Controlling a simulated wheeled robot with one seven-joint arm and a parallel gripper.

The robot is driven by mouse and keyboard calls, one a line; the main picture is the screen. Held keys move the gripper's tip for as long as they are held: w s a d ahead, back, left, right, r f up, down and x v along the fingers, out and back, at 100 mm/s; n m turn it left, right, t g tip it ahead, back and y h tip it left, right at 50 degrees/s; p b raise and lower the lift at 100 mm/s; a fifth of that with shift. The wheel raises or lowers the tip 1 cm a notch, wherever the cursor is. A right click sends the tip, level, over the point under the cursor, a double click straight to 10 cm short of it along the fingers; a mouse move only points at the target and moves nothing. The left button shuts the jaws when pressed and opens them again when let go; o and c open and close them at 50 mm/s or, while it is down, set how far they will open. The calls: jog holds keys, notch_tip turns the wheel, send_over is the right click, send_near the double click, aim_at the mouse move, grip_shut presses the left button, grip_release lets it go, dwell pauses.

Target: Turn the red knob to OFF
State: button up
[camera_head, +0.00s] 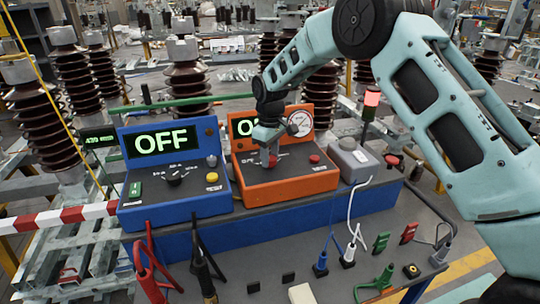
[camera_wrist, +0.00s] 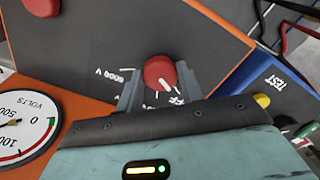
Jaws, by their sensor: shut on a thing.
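The red knob (camera_wrist: 158,71) is on the dark face of the orange box (camera_head: 239,173). In the wrist view it sits between the two fingers of my gripper (camera_wrist: 160,85), which is shut on it. The knob's white mark points down and to the right in that view, towards partly covered lettering ending in "FF". In the head view my gripper (camera_head: 268,148) comes down on the panel from above, and the knob (camera_head: 272,160) shows just below it. The orange box's display (camera_head: 243,127) is partly hidden by my arm; only its first letter, "O", is clear.
A blue box (camera_head: 170,216) with an "OFF" display stands to the left. A dial gauge (camera_wrist: 22,122) is beside the panel. Cables and plugs lie on the bench front.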

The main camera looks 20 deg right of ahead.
aim_at(270, 158)
jog(key=o, duration=1)
jog(key=shift+r, duration=0.15)
notch_tip(270, 158, up, 17)
jog(key=b, duration=0.3)
jog(key=shift+b, duration=0.3)
jog(key=shift+r, duration=0.1)
